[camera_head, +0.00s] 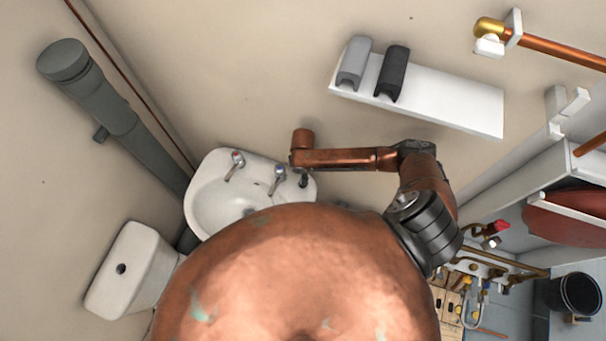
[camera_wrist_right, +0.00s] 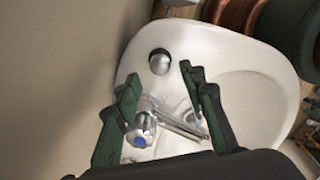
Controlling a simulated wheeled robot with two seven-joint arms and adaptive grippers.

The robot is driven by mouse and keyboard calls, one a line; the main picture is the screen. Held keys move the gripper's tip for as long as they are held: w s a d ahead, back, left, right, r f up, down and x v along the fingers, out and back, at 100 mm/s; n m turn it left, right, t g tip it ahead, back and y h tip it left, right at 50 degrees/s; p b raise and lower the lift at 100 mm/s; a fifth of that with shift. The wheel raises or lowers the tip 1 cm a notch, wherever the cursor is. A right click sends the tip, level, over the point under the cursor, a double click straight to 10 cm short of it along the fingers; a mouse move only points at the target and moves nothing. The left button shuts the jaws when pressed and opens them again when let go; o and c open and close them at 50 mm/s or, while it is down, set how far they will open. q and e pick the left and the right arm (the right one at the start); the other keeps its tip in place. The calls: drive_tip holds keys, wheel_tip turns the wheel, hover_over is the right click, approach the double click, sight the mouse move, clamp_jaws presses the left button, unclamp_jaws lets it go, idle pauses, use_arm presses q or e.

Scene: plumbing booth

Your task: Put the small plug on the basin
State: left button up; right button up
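The white basin (camera_head: 212,205) stands against the wall in the head view. It fills much of the right wrist view (camera_wrist_right: 262,100). A small round silver piece with a dark edge, seemingly the small plug (camera_wrist_right: 160,62), rests on the basin's flat ledge beyond the blue-marked tap (camera_wrist_right: 142,132). My right gripper (camera_wrist_right: 158,76) is open and empty above the ledge, its green fingers spread with the plug in view between and beyond their tips. In the head view my right wrist is over the basin's right end, and its fingers cannot be made out. My left gripper is in neither view.
A red-marked tap (camera_head: 236,160) stands left of the other tap. A white shelf (camera_head: 450,98) with a grey and a black piece hangs on the wall to the right. A toilet (camera_head: 125,270) and a grey drain pipe (camera_head: 110,110) are at left. My copper body hides the basin's front.

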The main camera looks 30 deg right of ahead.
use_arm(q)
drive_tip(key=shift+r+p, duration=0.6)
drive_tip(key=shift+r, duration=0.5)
use_arm(e)
drive_tip(key=shift+r, duration=2.9)
